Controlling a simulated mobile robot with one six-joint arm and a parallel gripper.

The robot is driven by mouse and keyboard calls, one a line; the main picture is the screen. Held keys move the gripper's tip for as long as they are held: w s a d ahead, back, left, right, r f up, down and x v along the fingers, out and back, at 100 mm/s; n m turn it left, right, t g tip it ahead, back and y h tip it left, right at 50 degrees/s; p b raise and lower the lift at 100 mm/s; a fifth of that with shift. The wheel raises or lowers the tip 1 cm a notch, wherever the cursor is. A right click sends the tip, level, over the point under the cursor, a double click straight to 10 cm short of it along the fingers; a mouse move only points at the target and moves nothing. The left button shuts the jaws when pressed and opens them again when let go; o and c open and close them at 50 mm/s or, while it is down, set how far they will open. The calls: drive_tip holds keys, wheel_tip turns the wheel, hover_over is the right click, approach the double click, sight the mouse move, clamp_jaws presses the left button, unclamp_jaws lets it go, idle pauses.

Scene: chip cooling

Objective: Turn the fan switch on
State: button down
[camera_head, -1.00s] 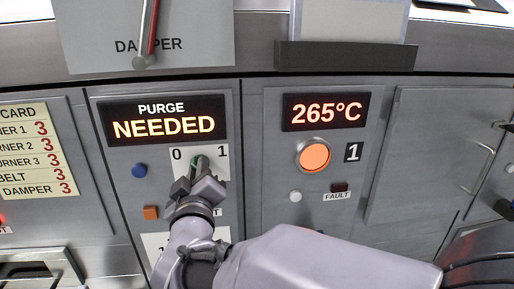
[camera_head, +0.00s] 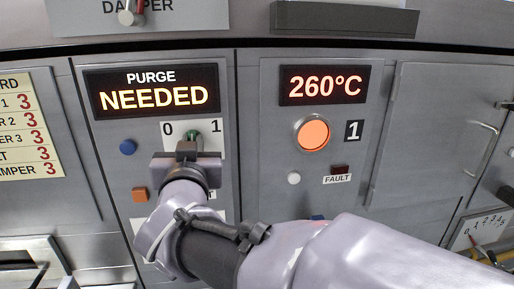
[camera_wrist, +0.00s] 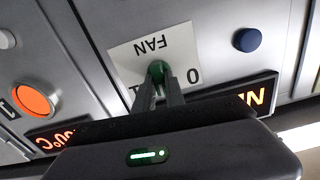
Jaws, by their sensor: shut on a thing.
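The fan switch is a green knob (camera_head: 194,134) on a white plate (camera_head: 208,150) marked 0 at left and 1 at right. In the wrist view the green knob (camera_wrist: 157,69) sits on the plate labelled FAN (camera_wrist: 152,47), which appears upside down. My gripper (camera_head: 187,148) is at the knob, and its two fingers (camera_wrist: 160,84) close around it in the wrist view. The fingers hide part of the knob, so I cannot tell which mark it points to.
A display (camera_head: 152,92) above the switch reads PURGE NEEDED. At right are a 260°C display (camera_head: 324,85), a lit orange round button (camera_head: 313,133) and a white button (camera_head: 294,178).

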drive_tip(key=shift+d+f+m+b, duration=0.1)
drive_tip(key=shift+m+b, duration=0.9)
drive_tip(key=shift+m, duration=0.75)
drive_tip(key=shift+f+m+b, duration=0.1)
drive_tip(key=shift+m+b, duration=0.9)
drive_tip(key=shift+m, duration=0.75)
drive_tip(key=shift+r, duration=0.1)
drive_tip(key=c, duration=1.4)
unclamp_jaws()
